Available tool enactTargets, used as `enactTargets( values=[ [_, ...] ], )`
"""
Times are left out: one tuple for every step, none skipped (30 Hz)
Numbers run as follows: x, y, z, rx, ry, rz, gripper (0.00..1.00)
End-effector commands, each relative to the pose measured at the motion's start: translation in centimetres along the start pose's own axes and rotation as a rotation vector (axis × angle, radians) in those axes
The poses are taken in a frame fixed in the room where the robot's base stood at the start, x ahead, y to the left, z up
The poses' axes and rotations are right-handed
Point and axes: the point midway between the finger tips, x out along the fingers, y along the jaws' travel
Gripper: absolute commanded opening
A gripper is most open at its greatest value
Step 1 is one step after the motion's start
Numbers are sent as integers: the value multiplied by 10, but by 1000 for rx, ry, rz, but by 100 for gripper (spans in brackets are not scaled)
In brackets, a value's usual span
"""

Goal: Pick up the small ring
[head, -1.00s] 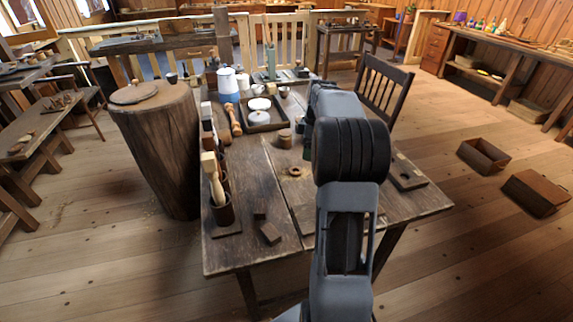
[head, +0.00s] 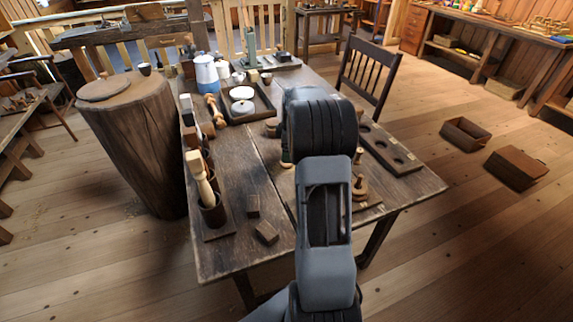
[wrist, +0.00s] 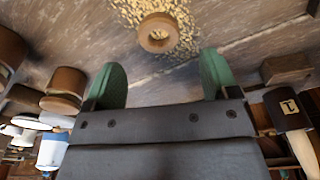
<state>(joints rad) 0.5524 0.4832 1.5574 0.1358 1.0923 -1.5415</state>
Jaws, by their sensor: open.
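The small ring (wrist: 158,33) is a light brown wooden ring with a dark central hole. In the wrist view it lies flat on the table among pale shavings. My gripper (wrist: 160,78) is open and empty, its two green fingertips spread apart. The ring shows beyond the fingertips, level with the gap between them and not between the fingers. In the head view my arm covers the ring, and only a bit of green fingertip shows beside the arm.
A blue-white pot (head: 207,76) and a tray (head: 266,115) stand farther back. A turned spool (head: 360,188) and a holed board (head: 393,153) lie right of my arm.

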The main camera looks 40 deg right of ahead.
Motion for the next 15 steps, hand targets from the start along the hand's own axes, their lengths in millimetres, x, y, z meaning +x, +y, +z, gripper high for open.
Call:
enactTargets(
  values=[
    [6,0,1,1,0,-3,80],
    [10,0,2,1,0,-4,80],
    [16,0,3,2,0,-4,80],
    [21,0,4,2,0,-4,80],
    [25,0,4,2,0,-5,80],
    [30,0,5,2,0,-4,80],
    [34,0,5,2,0,-3,80],
    [37,0,5,2,0,-4,80],
    [41,0,5,2,0,-4,80],
    [44,0,5,2,0,-4,80],
    [46,0,5,2,0,-3,80],
    [48,0,5,2,0,-2,80],
    [49,0,5,2,0,-2,80],
    [49,0,5,2,0,-1,80],
    [50,0,5,2,0,-1,80]
  ],
)
